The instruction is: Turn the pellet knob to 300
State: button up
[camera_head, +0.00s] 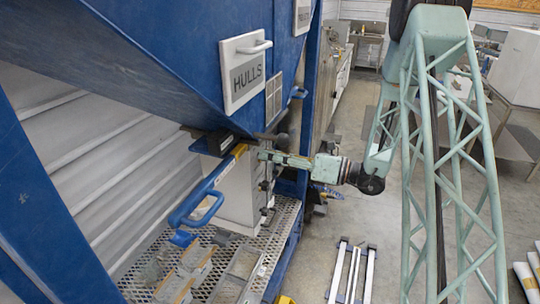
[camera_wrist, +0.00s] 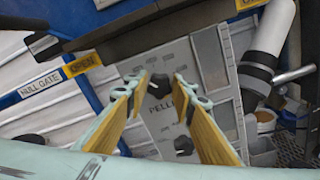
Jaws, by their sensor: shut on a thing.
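The pellet knob (camera_wrist: 158,84) is a small dark knob on a grey panel (camera_wrist: 205,60), with lettering starting "PELLE" just below it in the wrist view. My gripper (camera_wrist: 160,79) has its two yellow-padded fingers on either side of this knob and is shut on it. In the head view my gripper (camera_head: 262,155) reaches from the right to the side of the pale control box (camera_head: 238,190) under the blue hopper. The knob's scale and pointer cannot be read; the fingers hide part of the panel.
A second dark knob (camera_wrist: 183,145) sits lower on the panel. A blue gate handle (camera_head: 200,197) hangs left of the box, and the hopper marked HULLS (camera_head: 245,75) is above. A perforated metal platform (camera_head: 285,225) lies below. Open floor is to the right.

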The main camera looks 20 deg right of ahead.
jog(key=o, duration=0.8)
jog(key=shift+o, duration=0.2)
jog(key=v, duration=1.2)
dwell(0.7)
